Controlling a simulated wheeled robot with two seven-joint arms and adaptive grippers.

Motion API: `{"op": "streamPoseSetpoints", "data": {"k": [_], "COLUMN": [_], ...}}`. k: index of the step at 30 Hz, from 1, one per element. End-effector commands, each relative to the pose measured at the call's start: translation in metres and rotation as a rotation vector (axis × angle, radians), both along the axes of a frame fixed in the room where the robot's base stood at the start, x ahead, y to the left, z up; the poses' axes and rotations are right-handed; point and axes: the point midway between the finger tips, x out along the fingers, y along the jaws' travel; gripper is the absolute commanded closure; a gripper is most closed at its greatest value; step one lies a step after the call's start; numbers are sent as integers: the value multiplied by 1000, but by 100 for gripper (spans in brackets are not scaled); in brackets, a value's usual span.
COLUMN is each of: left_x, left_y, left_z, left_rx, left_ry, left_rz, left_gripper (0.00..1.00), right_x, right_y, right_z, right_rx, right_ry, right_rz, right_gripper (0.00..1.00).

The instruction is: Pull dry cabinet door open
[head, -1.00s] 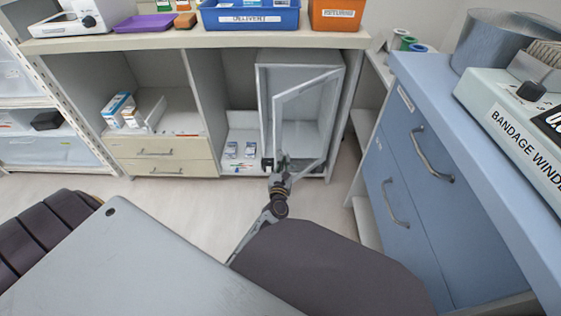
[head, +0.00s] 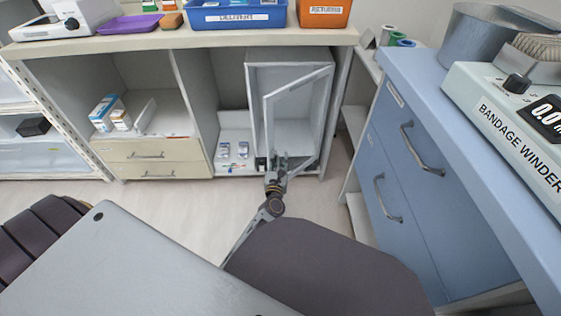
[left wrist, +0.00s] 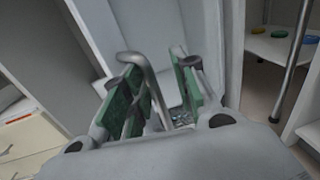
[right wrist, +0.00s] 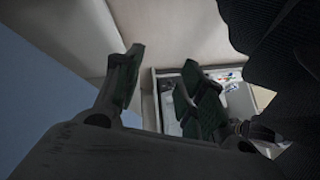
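The dry cabinet (head: 256,110) is a pale grey box under the counter. Its framed door (head: 299,84) stands partly open, swung outward with its free edge on the left. My left gripper (head: 279,164) is at the lower part of that free edge. In the left wrist view a bent metal handle (left wrist: 141,70) stands between the green-padded fingers of my left gripper (left wrist: 163,95). The handle is close to the left finger, and a gap shows before the right finger. My right gripper (right wrist: 160,85) shows only in its wrist view, with fingers apart and empty.
The counter (head: 180,41) above holds a blue bin (head: 238,16) and an orange bin (head: 323,12). Blue drawers (head: 400,165) stand on the right. Beige drawers (head: 150,160) are left of the cabinet. A grey surface (head: 130,260) fills the near left. Bare floor lies between.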

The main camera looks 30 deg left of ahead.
Motion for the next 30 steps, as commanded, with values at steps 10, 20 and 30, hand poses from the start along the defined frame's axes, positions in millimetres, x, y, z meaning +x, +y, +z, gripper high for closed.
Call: {"op": "streamPoseSetpoints", "data": {"k": [10, 20, 30], "left_x": [2, -8, -37], "left_y": [4, 1, -11], "left_z": [10, 8, 3], "left_rx": [6, 6, 3], "left_ry": [-18, -15, -5], "left_rz": [11, 11, 6], "left_gripper": [69, 69, 69], "right_x": [0, 0, 0], "right_y": [0, 0, 0], "right_z": [0, 0, 1], "right_rx": [-1, -1, -2], "right_ry": [1, 0, -2], "right_rz": [1, 1, 1], "right_gripper": [60, 60, 60]}}
